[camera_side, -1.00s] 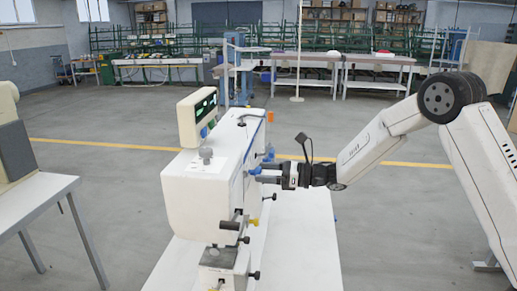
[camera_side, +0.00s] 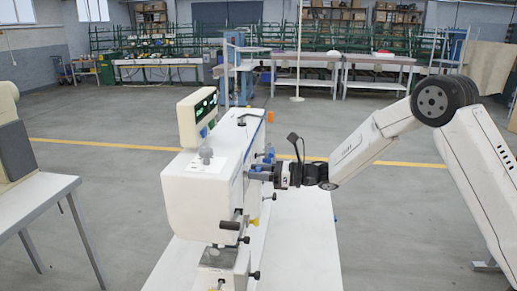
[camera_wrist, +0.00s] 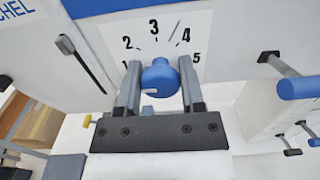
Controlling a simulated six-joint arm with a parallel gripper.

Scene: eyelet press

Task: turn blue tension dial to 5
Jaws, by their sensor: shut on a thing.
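The blue tension dial (camera_wrist: 160,78) is on the white front panel of the press, shown in the wrist view below a printed scale (camera_wrist: 154,42) from 1 to 5. My gripper (camera_wrist: 161,82) has one finger on each side of the dial and is shut on it. A small pale mark shows at the dial's lower left, but I cannot tell for sure which number the dial points to. In the side view my gripper (camera_side: 262,175) reaches the right face of the white press (camera_side: 203,203), and its fingers largely hide the dial.
A blue-ended handle (camera_wrist: 298,87) sticks out right of the dial. A slotted lever (camera_wrist: 80,62) is on the panel at left. Dark-knobbed levers (camera_side: 232,225) stand lower on the press. The white table (camera_side: 300,250) is clear at right.

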